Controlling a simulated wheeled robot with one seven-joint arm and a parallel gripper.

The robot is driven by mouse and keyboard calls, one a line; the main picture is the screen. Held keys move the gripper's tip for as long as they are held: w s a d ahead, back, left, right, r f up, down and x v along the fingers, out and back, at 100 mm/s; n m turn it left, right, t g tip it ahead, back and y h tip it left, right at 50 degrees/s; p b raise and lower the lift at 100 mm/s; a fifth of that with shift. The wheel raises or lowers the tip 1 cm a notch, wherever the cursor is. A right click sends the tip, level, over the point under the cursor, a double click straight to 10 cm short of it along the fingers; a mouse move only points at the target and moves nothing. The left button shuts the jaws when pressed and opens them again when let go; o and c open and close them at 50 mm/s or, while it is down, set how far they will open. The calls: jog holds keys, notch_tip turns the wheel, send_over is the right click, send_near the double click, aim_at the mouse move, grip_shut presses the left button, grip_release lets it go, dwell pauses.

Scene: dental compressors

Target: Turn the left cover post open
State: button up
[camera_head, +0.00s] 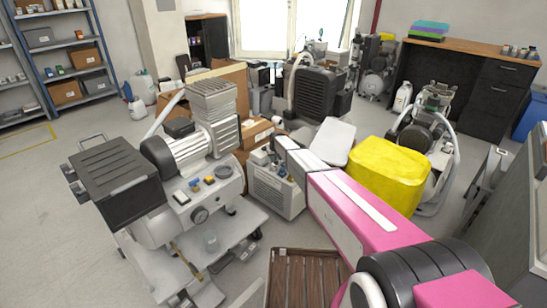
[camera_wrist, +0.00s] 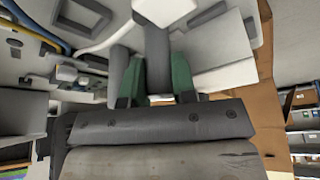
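In the wrist view, a dark grey post (camera_wrist: 157,45) stands between the two green-padded fingers of my gripper (camera_wrist: 157,78). The pads lie close against both its sides; I cannot tell whether they press on it. A white part (camera_wrist: 163,10) is at the post's top end. The head view shows my pink arm reaching to a small grey compressor unit (camera_head: 274,192) in the middle. My fingers and the post cannot be made out there. I cannot tell from the frames whether this is the left cover post.
A larger compressor on a white cart (camera_head: 205,235) stands at the left, close to my arm. A yellow cover (camera_head: 388,174) is right behind my arm. A brown slatted crate (camera_head: 300,275) lies in front. Cardboard (camera_wrist: 270,75) is at the right in the wrist view.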

jog(key=shift+c, duration=0.2)
jog(key=shift+m+h, duration=1)
jog(key=shift+m, duration=1.4)
jog(key=o, duration=0.6)
jog(key=shift+o, duration=0.2)
jog(key=v, duration=1)
jog(key=shift+s+r, duration=0.2)
jog(key=shift+r, duration=0.15)
